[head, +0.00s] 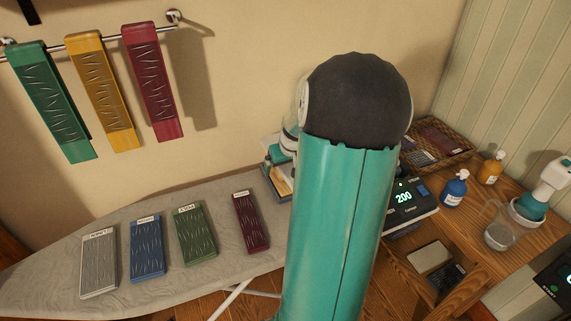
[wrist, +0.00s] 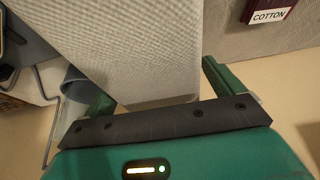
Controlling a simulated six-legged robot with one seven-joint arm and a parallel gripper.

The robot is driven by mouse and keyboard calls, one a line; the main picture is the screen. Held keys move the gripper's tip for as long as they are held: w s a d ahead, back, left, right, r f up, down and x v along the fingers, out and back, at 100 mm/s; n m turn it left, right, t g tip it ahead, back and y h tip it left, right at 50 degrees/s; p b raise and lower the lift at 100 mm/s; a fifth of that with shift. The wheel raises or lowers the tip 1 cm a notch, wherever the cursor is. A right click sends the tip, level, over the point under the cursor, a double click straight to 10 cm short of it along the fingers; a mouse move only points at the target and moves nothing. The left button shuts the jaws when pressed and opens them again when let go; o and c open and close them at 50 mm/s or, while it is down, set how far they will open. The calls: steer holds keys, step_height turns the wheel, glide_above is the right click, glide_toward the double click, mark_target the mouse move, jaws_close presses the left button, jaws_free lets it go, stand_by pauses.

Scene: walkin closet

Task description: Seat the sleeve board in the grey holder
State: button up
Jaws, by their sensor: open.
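A pale, fabric-covered board, which looks like the sleeve board (wrist: 145,45), fills the upper middle of the wrist view. My gripper (wrist: 152,75) is open, with one green finger at each side of the board's near end. I cannot tell whether either finger touches it. A blue-grey part (wrist: 76,86) stands beside the left finger and may belong to the grey holder, but I cannot be sure. In the head view my arm hides my gripper and most of what is behind it.
The ironing board (head: 225,195) carries grey, blue, green and dark red (head: 251,222) blocks. Three coloured boards hang on a wall rail (head: 112,36). At right, a wooden table (head: 455,230) holds a display unit (head: 412,208), bottles, a jug (head: 501,236) and a basket (head: 438,145).

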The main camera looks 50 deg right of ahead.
steer(key=shift+r, duration=0.1)
steer(key=v, duration=1.3)
steer(key=shift+r, duration=0.35)
steer(key=shift+s, duration=0.1)
